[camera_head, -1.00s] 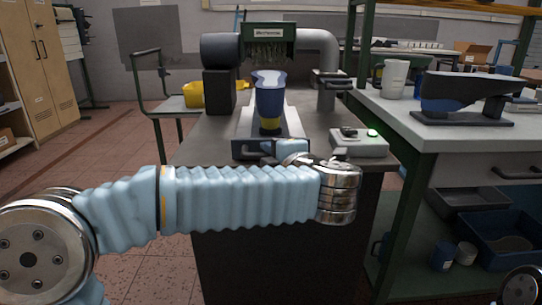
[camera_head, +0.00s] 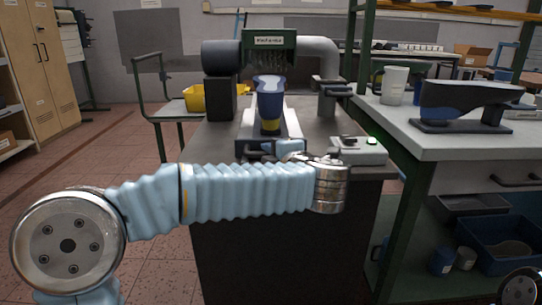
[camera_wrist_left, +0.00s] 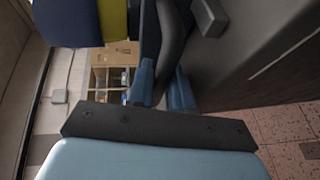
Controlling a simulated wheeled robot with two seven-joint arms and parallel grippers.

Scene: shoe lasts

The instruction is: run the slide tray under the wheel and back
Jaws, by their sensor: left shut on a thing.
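The slide tray (camera_head: 247,124) is a grey plate on the dark bench, below the green hood (camera_head: 269,41). A blue shoe last with a yellow band (camera_head: 270,101) stands upright on it. Bristle-like strands of the wheel (camera_head: 266,61) show under the hood, just behind and above the last. My left gripper (camera_head: 284,149) is at the tray's near end, partly hidden by my wrist. In the left wrist view its blue fingers (camera_wrist_left: 162,88) are shut on a dark handle (camera_wrist_left: 173,45); the last (camera_wrist_left: 112,20) shows at the top. My right gripper is out of view.
A yellow bin (camera_head: 194,98) is at left behind. The right-hand table (camera_head: 440,140) holds a mug (camera_head: 393,85) and a dark blue last on a stand (camera_head: 465,103).

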